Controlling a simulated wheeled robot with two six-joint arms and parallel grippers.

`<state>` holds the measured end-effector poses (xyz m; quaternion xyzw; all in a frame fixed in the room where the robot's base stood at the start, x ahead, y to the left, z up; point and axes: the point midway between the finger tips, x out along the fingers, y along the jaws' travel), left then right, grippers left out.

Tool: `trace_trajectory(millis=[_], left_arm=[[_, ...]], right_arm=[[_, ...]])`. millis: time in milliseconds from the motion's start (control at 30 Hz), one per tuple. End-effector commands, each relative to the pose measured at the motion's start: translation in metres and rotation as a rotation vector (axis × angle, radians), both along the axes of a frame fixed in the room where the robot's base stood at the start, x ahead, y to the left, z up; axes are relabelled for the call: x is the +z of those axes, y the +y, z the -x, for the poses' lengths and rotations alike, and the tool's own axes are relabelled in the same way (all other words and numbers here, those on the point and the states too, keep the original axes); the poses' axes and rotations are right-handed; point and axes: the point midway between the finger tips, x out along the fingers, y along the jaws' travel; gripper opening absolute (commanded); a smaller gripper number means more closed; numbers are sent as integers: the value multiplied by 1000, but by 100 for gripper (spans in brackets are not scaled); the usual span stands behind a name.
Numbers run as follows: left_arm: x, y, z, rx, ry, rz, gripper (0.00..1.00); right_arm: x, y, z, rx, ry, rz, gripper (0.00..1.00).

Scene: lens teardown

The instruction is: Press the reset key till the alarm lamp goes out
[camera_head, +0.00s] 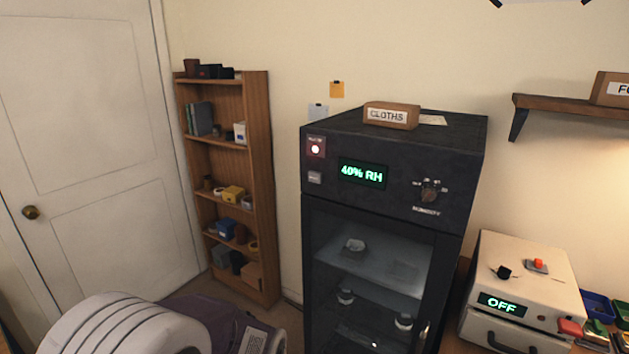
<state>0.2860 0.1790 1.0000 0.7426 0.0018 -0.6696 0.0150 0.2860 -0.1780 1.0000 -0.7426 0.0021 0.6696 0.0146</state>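A dark dry cabinet (395,165) stands right of the middle. At the upper left of its front is a small red panel with the alarm lamp (315,149), whose round centre glows bright white-pink. Just below it is a small grey key (314,177), which seems to be the reset key; its label is too small to read. The green display (362,173) reads "40% RH". A humidity knob (431,190) sits on the right of the panel. Nothing touches the key or the lamp.
A box labelled "CLOTHS" (391,116) sits on the cabinet. A cream device (522,290) showing "OFF" stands at the lower right. A wooden shelf unit (260,180) stands left of the cabinet, beside a white door (90,130).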

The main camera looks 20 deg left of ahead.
Motion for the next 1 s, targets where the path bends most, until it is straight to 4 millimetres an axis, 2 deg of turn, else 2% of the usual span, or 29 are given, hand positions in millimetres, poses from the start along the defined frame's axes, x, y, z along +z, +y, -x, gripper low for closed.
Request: trace_trajectory(millis=[133, 167, 400, 1000], left_arm=[[0, 0, 0, 0, 0, 0, 68], [0, 0, 0, 0, 0, 0, 65], [0, 0, 0, 0, 0, 0, 0], [0, 0, 0, 0, 0, 0, 0]], right_arm=[[0, 0, 0, 0, 0, 0, 82], [0, 0, 0, 0, 0, 0, 82], [0, 0, 0, 0, 0, 0, 82], [0, 0, 0, 0, 0, 0, 82]])
